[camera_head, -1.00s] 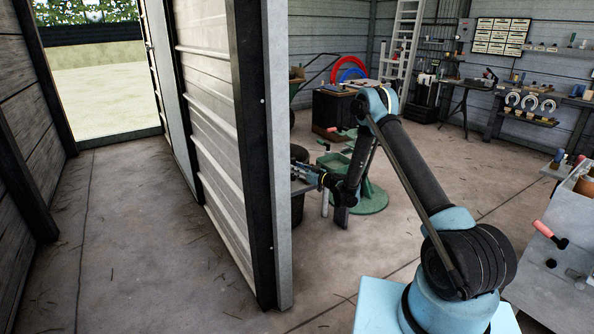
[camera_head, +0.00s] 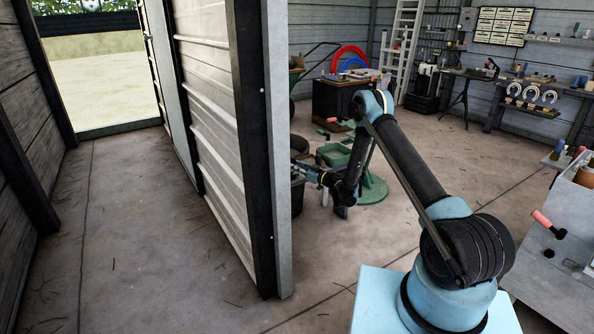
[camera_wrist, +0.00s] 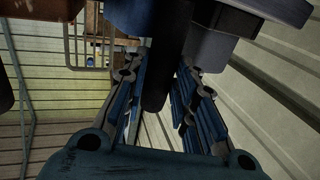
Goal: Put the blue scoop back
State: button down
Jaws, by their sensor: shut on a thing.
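My gripper (camera_head: 309,173) is low by the edge of the metal partition in the head view, and its tip is partly hidden there. In the wrist view its fingers (camera_wrist: 160,95) close around a dark, round bar. I take this to be the handle of the blue scoop (camera_wrist: 157,75); a blue surface shows at the top, but its full shape is hidden. The scoop cannot be made out in the head view. A green stand with a tray and round base (camera_head: 372,190) is behind my arm, partly covered by it.
The corrugated partition (camera_head: 205,120) and its post (camera_head: 278,160) stand close beside my gripper. A grey cabinet (camera_head: 555,245) with a red-handled tool is at right. A dark bin (camera_head: 295,197) is partly behind the post. The floor between is mostly clear.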

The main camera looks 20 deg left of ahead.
jog(key=shift+f, duration=0.45)
dwell(0.5)
jog(key=c, duration=1.2)
grip_release()
jog(key=shift+r, duration=4.9)
jog(key=shift+d, duration=0.2)
jog(key=shift+v, duration=2.1)
jog(key=shift+d, duration=0.15)
jog(key=shift+v, duration=2.15)
